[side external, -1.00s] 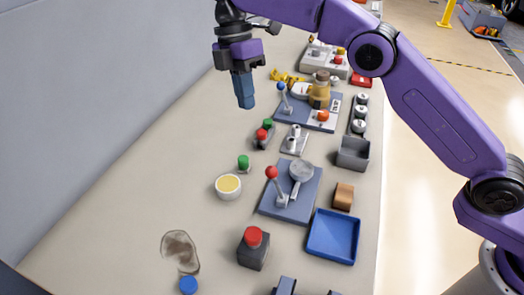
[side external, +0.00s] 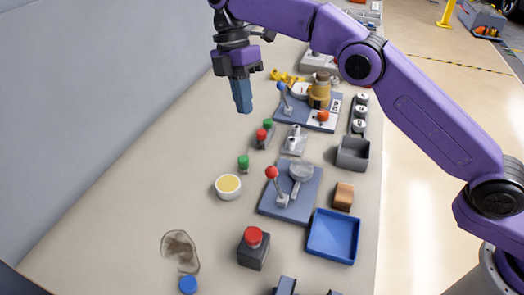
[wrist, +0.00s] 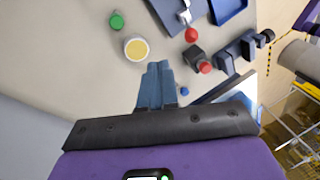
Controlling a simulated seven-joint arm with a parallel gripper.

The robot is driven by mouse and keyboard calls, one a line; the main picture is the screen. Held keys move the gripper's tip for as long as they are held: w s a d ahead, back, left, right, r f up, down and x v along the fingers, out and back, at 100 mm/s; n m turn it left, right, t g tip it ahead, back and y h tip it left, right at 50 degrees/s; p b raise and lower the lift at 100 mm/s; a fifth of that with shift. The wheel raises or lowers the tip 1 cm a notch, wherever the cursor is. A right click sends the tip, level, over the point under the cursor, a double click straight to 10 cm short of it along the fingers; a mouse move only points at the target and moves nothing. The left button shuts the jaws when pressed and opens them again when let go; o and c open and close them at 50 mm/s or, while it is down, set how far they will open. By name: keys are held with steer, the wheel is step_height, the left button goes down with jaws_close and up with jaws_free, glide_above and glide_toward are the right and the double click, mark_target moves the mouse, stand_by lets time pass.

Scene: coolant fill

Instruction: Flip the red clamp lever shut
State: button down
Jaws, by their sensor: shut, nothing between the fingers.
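The red-knobbed clamp lever (side external: 276,184) stands up, tilted slightly, on a blue-grey plate (side external: 269,207) beside a round grey lidded part (side external: 301,171). Its red knob (wrist: 191,35) shows near the top of the wrist view, with part of the plate (wrist: 163,10). My gripper (side external: 243,111) is shut and empty, with its blue fingers pointing down. It hangs above the bench, farther back and left of the lever, touching nothing. The fingertips also show in the wrist view (wrist: 158,66).
A red button on a dark box (side external: 253,248), a blue tray (side external: 333,252), a tan block (side external: 343,196) and a bowl with yellow contents (side external: 228,186) surround the plate. A second plate with a blue-knobbed lever (side external: 283,97) stands farther back. The bench's left side is mostly clear.

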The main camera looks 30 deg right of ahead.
steer(key=shift+x, duration=1.6)
glide_toward(275, 184)
steer(key=shift+w+a+f, duration=0.15)
steer(key=shift+w+f, duration=0.1)
steer(key=shift+f, duration=0.35)
steer(key=shift+w+a+f, duration=0.15)
steer(key=shift+w+f, duration=0.1)
steer(key=shift+f, duration=0.35)
steer(key=shift+w+a+f, duration=0.1)
steer(key=shift+w+f, duration=0.15)
steer(key=shift+f, duration=0.35)
steer(key=shift+d+r, duration=0.1)
steer(key=shift+d, duration=0.05)
steer(key=shift+s+d+r, duration=0.1)
steer(key=shift+s, duration=0.1)
